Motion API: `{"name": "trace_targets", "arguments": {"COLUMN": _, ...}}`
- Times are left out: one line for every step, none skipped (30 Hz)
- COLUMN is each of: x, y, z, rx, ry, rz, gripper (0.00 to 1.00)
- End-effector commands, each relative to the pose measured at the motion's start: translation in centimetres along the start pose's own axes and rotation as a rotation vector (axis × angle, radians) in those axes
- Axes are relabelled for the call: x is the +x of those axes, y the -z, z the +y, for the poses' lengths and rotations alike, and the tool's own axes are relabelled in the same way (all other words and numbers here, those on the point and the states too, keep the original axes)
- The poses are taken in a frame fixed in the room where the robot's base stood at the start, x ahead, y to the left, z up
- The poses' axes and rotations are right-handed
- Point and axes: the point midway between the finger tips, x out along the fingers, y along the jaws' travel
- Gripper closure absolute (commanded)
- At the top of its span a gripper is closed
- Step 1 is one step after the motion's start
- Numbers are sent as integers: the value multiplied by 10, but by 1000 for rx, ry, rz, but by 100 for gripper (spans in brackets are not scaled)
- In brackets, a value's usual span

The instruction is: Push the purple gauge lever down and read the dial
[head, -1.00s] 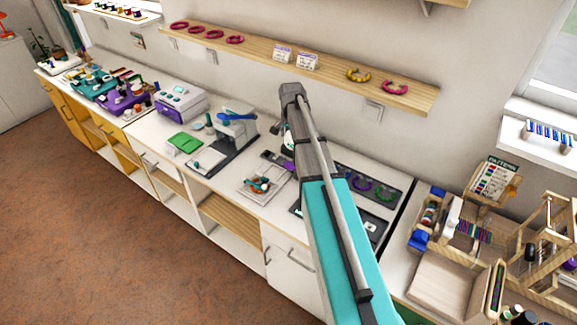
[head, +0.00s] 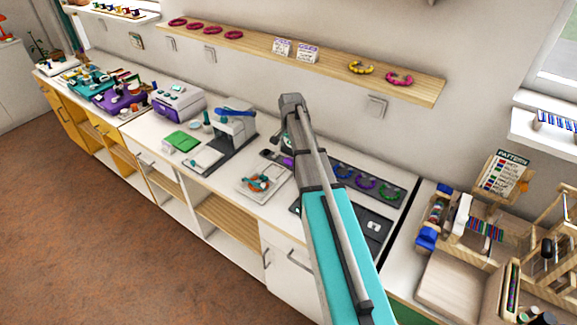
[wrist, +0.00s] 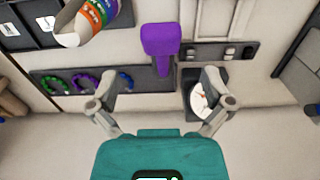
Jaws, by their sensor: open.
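The purple gauge lever (wrist: 161,45) stands out in the upper middle of the wrist view, a broad block on a narrower stem. A round white dial (wrist: 202,100) with a dark rim shows just right of it, partly covered by my right finger. My gripper (wrist: 161,97) is open, its two fingers spread apart with nothing between them. In the picture the lever lies just above the gap between the fingertips, and I see no contact. In the head view a small purple piece (head: 288,161) shows beside my arm, and my arm hides the fingers.
A dark strip with bracelets (wrist: 52,84) lies left of the lever in the wrist view. A cylinder with coloured bands (wrist: 84,25) is at upper left. In the head view a tray (head: 255,194) sits on the counter left of my arm, and a wooden shelf (head: 330,67) runs above.

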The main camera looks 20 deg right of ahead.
Motion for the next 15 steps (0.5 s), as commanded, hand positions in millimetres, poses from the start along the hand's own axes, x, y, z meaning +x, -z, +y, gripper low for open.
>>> {"name": "trace_targets", "arguments": {"x": 8, "y": 0, "z": 0, "rx": 0, "ry": 0, "rz": 0, "gripper": 0}}
{"name": "trace_targets", "arguments": {"x": 10, "y": 0, "z": 0, "rx": 0, "ry": 0, "rz": 0, "gripper": 0}}
{"name": "trace_targets", "arguments": {"x": 13, "y": 0, "z": 0, "rx": 0, "ry": 0, "rz": 0, "gripper": 0}}
{"name": "trace_targets", "arguments": {"x": 16, "y": 0, "z": 0, "rx": 0, "ry": 0, "rz": 0, "gripper": 0}}
{"name": "trace_targets", "arguments": {"x": 18, "y": 0, "z": 0, "rx": 0, "ry": 0, "rz": 0, "gripper": 0}}
{"name": "trace_targets", "arguments": {"x": 21, "y": 0, "z": 0, "rx": 0, "ry": 0, "rz": 0, "gripper": 0}}
{"name": "trace_targets", "arguments": {"x": 23, "y": 0, "z": 0, "rx": 0, "ry": 0, "rz": 0, "gripper": 0}}
{"name": "trace_targets", "arguments": {"x": 26, "y": 0, "z": 0, "rx": 0, "ry": 0, "rz": 0, "gripper": 0}}
{"name": "trace_targets", "arguments": {"x": 29, "y": 0, "z": 0, "rx": 0, "ry": 0, "rz": 0, "gripper": 0}}
{"name": "trace_targets", "arguments": {"x": 31, "y": 0, "z": 0, "rx": 0, "ry": 0, "rz": 0, "gripper": 0}}
{"name": "trace_targets", "arguments": {"x": 33, "y": 0, "z": 0, "rx": 0, "ry": 0, "rz": 0, "gripper": 0}}
{"name": "trace_targets", "arguments": {"x": 36, "y": 0, "z": 0, "rx": 0, "ry": 0, "rz": 0, "gripper": 0}}
{"name": "trace_targets", "arguments": {"x": 38, "y": 0, "z": 0, "rx": 0, "ry": 0, "rz": 0, "gripper": 0}}
{"name": "trace_targets", "arguments": {"x": 41, "y": 0, "z": 0, "rx": 0, "ry": 0, "rz": 0, "gripper": 0}}
{"name": "trace_targets", "arguments": {"x": 44, "y": 0, "z": 0, "rx": 0, "ry": 0, "rz": 0, "gripper": 0}}
